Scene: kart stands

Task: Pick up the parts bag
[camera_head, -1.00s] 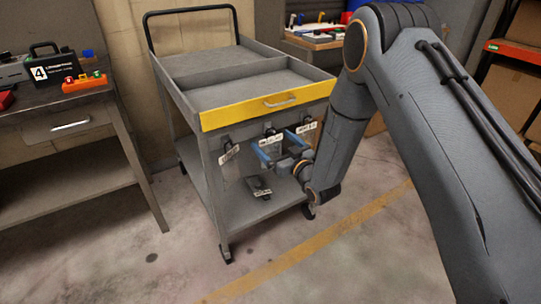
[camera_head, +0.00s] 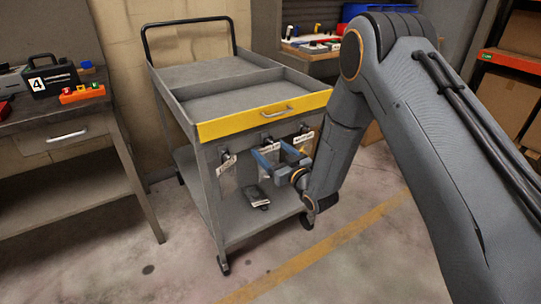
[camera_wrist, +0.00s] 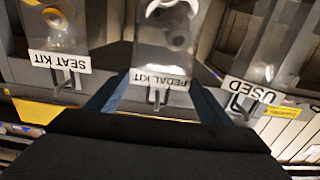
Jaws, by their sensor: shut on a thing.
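Three clear parts bags with white labels hang from hooks on the front of a grey cart. In the wrist view, upside down, they read SEAT KIT (camera_wrist: 62,35), PEDAL KIT (camera_wrist: 165,38) and USED (camera_wrist: 270,50). My gripper (camera_head: 274,158) is at the middle bag, below the cart's yellow drawer. Its blue fingers (camera_wrist: 157,97) stand on either side of the PEDAL KIT label and are shut on that bag. The bag's hook shows close by. In the head view the bags are small and partly hidden by my gripper.
The grey cart (camera_head: 190,75) has a yellow drawer front (camera_head: 240,121) above the bags. A dark labelled item (camera_head: 257,197) shows near its lower shelf. A workbench (camera_head: 65,137) with a black case (camera_head: 52,77) stands left. Open floor lies in front.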

